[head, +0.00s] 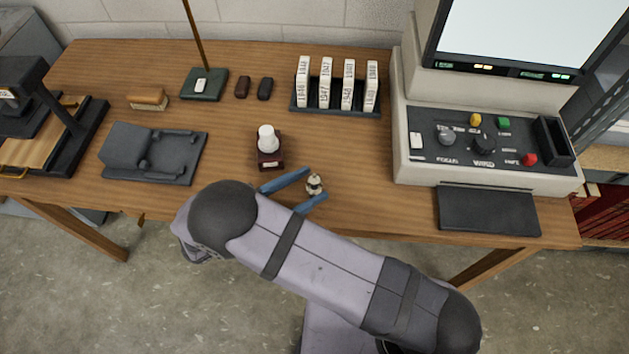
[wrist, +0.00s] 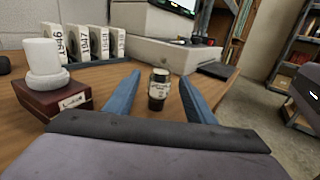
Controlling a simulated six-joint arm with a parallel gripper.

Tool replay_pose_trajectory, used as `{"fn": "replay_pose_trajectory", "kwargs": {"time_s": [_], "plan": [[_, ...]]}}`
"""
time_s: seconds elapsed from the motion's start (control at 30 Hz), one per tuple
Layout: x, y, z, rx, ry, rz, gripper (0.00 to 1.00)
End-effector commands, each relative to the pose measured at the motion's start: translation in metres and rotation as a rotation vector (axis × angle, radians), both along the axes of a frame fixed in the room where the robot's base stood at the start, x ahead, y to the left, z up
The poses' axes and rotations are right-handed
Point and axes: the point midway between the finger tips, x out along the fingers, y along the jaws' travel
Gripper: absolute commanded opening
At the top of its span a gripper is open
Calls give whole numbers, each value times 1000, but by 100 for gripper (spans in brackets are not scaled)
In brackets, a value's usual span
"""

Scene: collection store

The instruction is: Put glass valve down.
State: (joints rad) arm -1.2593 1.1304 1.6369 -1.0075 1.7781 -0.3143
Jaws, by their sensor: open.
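The glass valve (head: 315,184) looks like a small dark bottle-shaped piece with a pale label band. It stands upright on the wooden table near its front edge. In the wrist view the valve (wrist: 158,90) shows between and slightly beyond my two blue fingers. My gripper (head: 309,184) is open, with one finger on each side of the valve. In the wrist view there is a gap between each finger of my gripper (wrist: 160,87) and the valve. My arm hides part of the table's front edge.
A dark red box with a white knobbed piece (head: 267,142) stands close to the left of my fingers. A rack of labelled white boxes (head: 336,95) stands behind. A reader console (head: 487,150) with a dark plate (head: 488,209) is at right. The table (head: 350,150) between is clear.

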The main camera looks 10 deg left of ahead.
Motion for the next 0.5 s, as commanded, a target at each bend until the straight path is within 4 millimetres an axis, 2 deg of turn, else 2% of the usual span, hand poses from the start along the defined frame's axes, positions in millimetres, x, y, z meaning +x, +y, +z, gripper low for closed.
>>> {"fn": "replay_pose_trajectory", "kwargs": {"time_s": [0.37, 0.5], "plan": [[8, -11, 0, -1, 1, -1, 50], [16, -22, -1, -2, 1, -3, 50]]}}
